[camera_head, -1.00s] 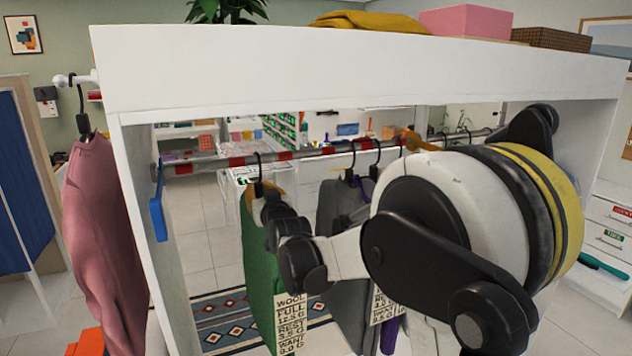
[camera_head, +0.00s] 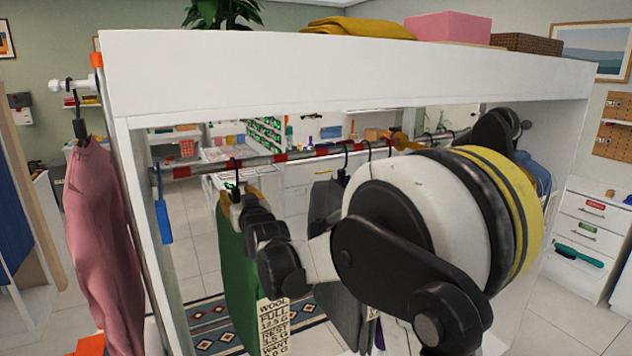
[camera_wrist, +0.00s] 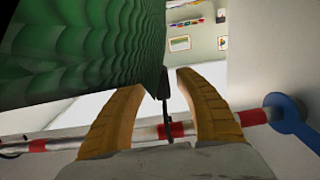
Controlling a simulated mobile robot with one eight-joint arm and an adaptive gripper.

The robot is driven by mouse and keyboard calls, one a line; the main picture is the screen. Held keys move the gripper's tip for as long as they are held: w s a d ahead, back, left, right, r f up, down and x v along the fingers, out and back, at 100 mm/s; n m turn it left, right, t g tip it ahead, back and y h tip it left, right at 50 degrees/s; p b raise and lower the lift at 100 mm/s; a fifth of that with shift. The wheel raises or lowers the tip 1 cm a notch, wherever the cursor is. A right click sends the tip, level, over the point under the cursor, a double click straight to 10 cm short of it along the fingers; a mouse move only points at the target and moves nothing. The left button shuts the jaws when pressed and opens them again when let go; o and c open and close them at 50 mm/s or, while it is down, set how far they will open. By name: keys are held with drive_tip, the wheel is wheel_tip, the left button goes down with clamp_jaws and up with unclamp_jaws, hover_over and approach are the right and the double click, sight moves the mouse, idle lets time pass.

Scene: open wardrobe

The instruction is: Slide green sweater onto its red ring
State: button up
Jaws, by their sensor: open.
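The green sweater (camera_head: 236,275) hangs from the metal rail (camera_head: 207,168) near its left end, with a paper tag on its front edge. Its dark hook (camera_head: 236,176) sits at a red ring (camera_head: 229,163). In the wrist view the hook (camera_wrist: 166,110) crosses the red ring (camera_wrist: 172,130) between my fingers, and the sweater (camera_wrist: 85,45) fills the upper left. My gripper (camera_wrist: 163,80) is open, one tan finger on each side of the hook. I cannot tell whether either finger touches it. My arm hides much of the gripper in the head view.
More red rings (camera_head: 280,158) mark the rail to the right. Grey garments (camera_head: 328,205) hang there, partly behind my arm. A blue piece (camera_head: 161,207) hangs at the rail's left end by the wardrobe panel. A pink sweater (camera_head: 95,230) hangs outside on the left.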

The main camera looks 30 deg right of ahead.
drive_tip(key=shift+s+a, duration=0.15)
drive_tip(key=shift+s, duration=0.2)
drive_tip(key=s, duration=1.1)
drive_tip(key=shift+s, duration=0.2)
drive_tip(key=s+f+g, duration=0.3)
drive_tip(key=s+f, duration=0.2)
drive_tip(key=s, duration=0.5)
drive_tip(key=s+f+g+b, duration=0.1)
drive_tip(key=s+f+g, duration=0.3)
drive_tip(key=s, duration=0.7)
drive_tip(key=s+f+g+b, duration=0.1)
drive_tip(key=s+f+g, duration=0.3)
drive_tip(key=s+f, duration=0.4)
drive_tip(key=s, duration=0.2)
drive_tip(key=shift+s, duration=0.4)
